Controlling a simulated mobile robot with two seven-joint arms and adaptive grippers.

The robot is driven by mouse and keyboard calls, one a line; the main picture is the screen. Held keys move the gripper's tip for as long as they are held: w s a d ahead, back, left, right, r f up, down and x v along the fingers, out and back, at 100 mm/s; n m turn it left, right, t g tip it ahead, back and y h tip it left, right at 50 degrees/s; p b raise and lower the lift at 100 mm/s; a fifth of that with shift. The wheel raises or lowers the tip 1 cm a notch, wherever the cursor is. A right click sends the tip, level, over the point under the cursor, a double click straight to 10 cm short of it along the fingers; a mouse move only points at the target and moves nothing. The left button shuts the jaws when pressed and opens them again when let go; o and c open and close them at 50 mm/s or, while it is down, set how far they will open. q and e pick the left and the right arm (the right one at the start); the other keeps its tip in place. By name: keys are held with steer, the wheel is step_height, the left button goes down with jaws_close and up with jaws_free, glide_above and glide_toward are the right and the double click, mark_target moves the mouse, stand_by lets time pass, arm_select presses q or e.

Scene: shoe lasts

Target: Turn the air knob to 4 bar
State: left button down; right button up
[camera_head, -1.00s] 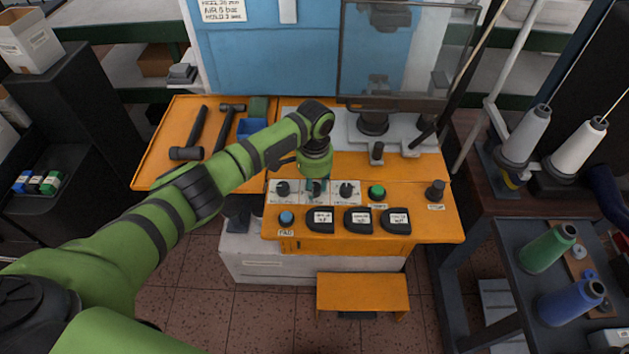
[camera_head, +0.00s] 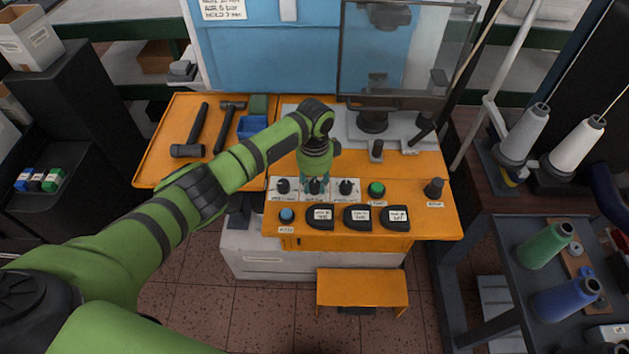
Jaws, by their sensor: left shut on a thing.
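Three black knobs sit in a row on pale label plates on the orange console (camera_head: 420,225). They are the left knob (camera_head: 283,186), the middle knob (camera_head: 316,188) and the right knob (camera_head: 346,187). My left gripper (camera_head: 315,183) points down over the middle knob and is shut on it. The fingers and wrist partly cover the knob and its plate. The plate lettering is too small to read, so I cannot tell which knob is marked air. Three dark gauges with white faces, the middle one here (camera_head: 357,216), sit in front; their values are unreadable. My right gripper is not in view.
A blue button (camera_head: 287,215), a green button (camera_head: 376,189) and a black knob (camera_head: 434,188) are also on the console. Hammers (camera_head: 190,146) and a blue bin (camera_head: 251,127) lie at the left. A clear guard (camera_head: 405,60) stands behind. A paper sign (camera_head: 222,9) hangs on the blue panel.

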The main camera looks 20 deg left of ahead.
mark_target(315, 184)
arm_select(q)
steer(key=shift+s+f, duration=0.1)
steer(key=shift+f, duration=0.05)
steer(key=c, duration=0.9)
jaws_free()
steer(key=shift+r, duration=0.55)
step_height(315, 184, up, 11)
